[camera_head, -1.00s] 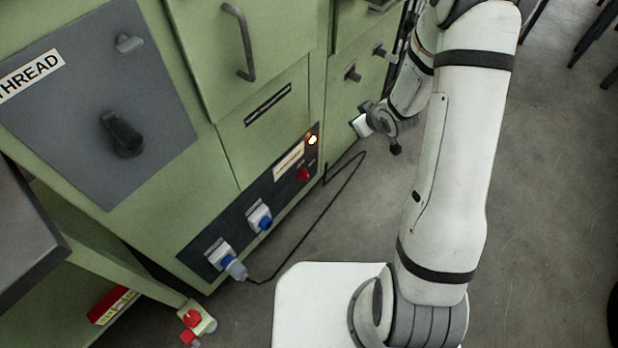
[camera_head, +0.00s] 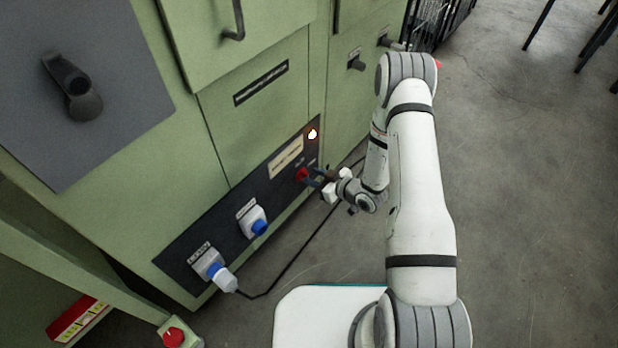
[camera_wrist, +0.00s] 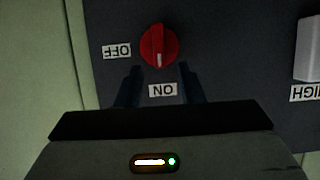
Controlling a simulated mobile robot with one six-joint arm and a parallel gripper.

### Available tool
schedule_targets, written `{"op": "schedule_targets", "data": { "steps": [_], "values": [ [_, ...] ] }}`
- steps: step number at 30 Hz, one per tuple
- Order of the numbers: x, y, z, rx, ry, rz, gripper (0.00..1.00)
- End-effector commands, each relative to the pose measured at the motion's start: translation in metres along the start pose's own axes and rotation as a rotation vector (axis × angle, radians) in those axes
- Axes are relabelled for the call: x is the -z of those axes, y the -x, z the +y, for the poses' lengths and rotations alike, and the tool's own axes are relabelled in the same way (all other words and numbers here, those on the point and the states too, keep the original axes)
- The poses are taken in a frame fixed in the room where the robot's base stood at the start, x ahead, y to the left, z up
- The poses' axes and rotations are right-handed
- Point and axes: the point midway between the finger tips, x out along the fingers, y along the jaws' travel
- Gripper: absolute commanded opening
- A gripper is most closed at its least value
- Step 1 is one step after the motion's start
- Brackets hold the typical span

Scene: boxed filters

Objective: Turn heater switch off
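The heater switch (camera_head: 302,174) is a red rotary knob on the dark panel low on the green cabinet. In the wrist view the knob (camera_wrist: 158,45) has its white mark pointing down toward the ON label (camera_wrist: 162,90). The OFF label (camera_wrist: 116,51) is to its left; both labels appear upside down. My gripper (camera_wrist: 160,85) is open, its two dark fingers just short of the knob, one on either side of the ON label. In the head view my gripper (camera_head: 318,177) is at the panel in front of the knob.
Two sockets with blue parts are on the panel's left; the lower one (camera_head: 210,264) holds a plug with a black cable running along the floor. A grey panel with a dark handle (camera_head: 75,88) is at upper left. Open floor (camera_head: 510,200) lies right.

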Motion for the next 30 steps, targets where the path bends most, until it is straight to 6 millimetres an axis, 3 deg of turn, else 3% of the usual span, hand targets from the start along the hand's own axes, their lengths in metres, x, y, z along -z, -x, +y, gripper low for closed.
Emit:
{"op": "schedule_targets", "data": {
  "steps": [6, 16, 30],
  "values": [
    [-0.001, -0.026, -0.001, 0.001, 0.001, -0.001, 0.35],
    [0.000, -0.031, -0.001, 0.001, 0.000, -0.001, 0.35],
    [0.000, -0.031, -0.001, 0.002, 0.001, -0.002, 0.00]
  ]
}}
